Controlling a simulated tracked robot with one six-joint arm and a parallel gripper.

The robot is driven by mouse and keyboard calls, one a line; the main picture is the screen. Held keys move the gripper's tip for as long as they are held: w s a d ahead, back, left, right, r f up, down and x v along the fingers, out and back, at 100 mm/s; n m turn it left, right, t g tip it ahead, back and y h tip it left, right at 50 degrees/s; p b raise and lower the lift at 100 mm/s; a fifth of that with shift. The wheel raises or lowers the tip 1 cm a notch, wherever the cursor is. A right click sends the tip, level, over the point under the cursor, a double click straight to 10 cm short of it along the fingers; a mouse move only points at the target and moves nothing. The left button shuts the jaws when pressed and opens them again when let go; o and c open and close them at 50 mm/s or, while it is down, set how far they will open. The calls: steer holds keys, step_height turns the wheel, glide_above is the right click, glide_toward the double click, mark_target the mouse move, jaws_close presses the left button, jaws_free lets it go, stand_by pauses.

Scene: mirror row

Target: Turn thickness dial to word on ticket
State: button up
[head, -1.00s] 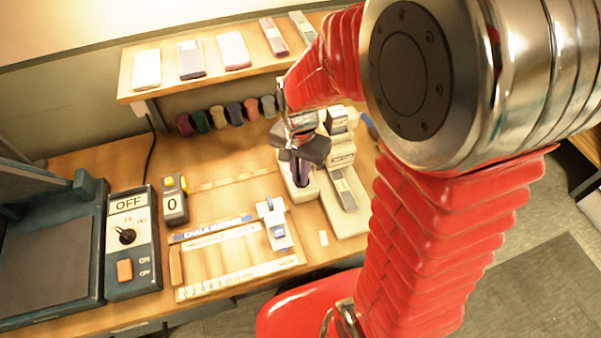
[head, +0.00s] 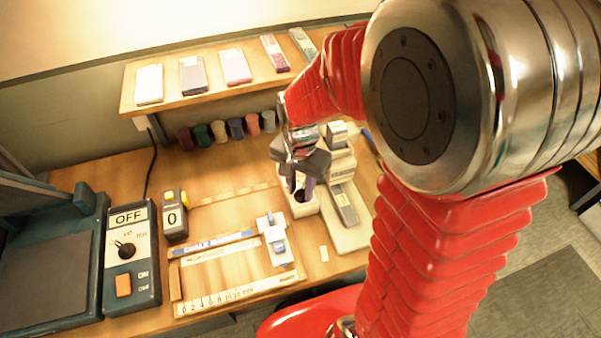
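A dark control box (head: 133,262) stands at the front left of the bench with a white face and a display reading OFF. Its black round dial (head: 125,250) sits below the display, with small words around it that are too blurred to read. An orange switch (head: 123,285) is below the dial. My gripper (head: 300,187) is far to the right of the dial. Its dark fingers are apart, over a white block (head: 303,208) with a round dark opening. I see nothing held between them. I cannot make out a ticket with a readable word; a small blank white slip (head: 324,253) lies on the bench.
A black press (head: 50,260) stands left of the control box. A small counter (head: 173,219) shows 0. A ruler frame (head: 240,292) lies mid-bench. A pale machine (head: 345,205) is beside my gripper. Spools (head: 219,131) hang below a shelf (head: 130,92) with several packets.

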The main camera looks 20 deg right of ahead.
mark_target(300, 192)
step_height(300, 192, up, 13)
steer(key=shift+r, duration=0.2)
stand_by(0.4)
stand_by(0.4)
steer(key=s+r+n+t, duration=0.5)
steer(key=s+n, duration=0.4)
steer(key=s, duration=0.2)
steer(key=shift+d+r+t, duration=0.15)
steer(key=shift+r+t, duration=0.05)
steer(key=shift+t, duration=0.1)
stand_by(0.4)
steer(key=shift+s, duration=0.1)
stand_by(3.3)
